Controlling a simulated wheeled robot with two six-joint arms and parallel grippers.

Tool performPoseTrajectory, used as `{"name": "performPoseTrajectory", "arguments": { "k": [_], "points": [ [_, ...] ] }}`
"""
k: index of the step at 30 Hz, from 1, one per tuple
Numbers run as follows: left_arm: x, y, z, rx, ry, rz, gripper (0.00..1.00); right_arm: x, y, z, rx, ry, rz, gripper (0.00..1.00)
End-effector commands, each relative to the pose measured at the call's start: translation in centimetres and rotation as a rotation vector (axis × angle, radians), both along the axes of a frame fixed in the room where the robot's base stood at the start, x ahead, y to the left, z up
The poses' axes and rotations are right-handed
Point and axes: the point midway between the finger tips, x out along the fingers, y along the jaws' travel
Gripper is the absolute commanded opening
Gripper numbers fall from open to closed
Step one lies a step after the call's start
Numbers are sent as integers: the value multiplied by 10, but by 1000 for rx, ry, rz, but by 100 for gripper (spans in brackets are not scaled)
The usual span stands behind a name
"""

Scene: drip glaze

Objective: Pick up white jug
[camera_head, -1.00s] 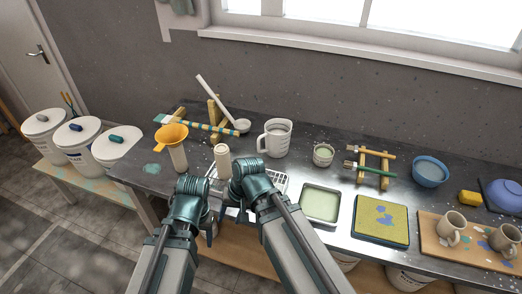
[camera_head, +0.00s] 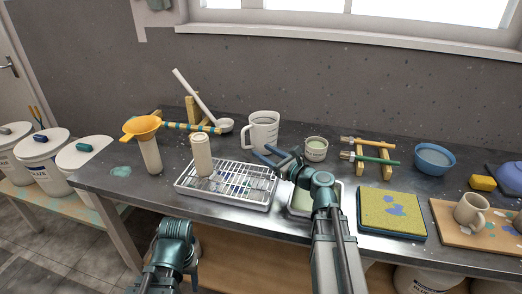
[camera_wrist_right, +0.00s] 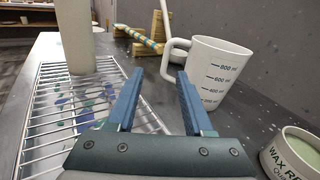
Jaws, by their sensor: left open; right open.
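The white jug (camera_head: 263,132) stands upright near the back of the metal table, its handle to the left. In the right wrist view the jug (camera_wrist_right: 218,70) shows measuring marks, and its handle is just beyond the right-hand fingertip. My right gripper (camera_head: 267,155) is open and empty, in front of the jug and low over the table; its two blue fingers (camera_wrist_right: 159,78) point towards the handle side, with nothing between them. My left gripper (camera_head: 188,258) is low at the front left, away from the jug, its fingers mostly hidden.
A wire rack tray (camera_head: 225,200) with a beige bottle (camera_head: 201,155) stands left of the right gripper. A ladle (camera_head: 225,125) on a wooden stand is left. A green tray lies under my right arm.

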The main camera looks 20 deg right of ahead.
Motion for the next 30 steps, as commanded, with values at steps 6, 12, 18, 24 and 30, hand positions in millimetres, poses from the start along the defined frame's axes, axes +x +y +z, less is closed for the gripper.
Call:
{"name": "performPoseTrajectory", "arguments": {
  "k": [6, 12, 18, 24, 30],
  "points": [
    [0, 0, -6, 0, 0, 0, 58, 1, -18, 2, 91, -3, -47, 52],
    [0, 0, -6, 0, 0, 0, 58, 23, -10, 2, 88, -3, -42, 52],
    [0, 0, -6, 0, 0, 0, 58, 59, 4, 2, 86, -2, -42, 52],
    [0, 0, -6, 0, 0, 0, 58, 79, 13, 1, 86, -2, -43, 52],
    [0, 0, -6, 0, 0, 0, 58, 82, 15, 1, 85, -3, -43, 52]
  ]
}}
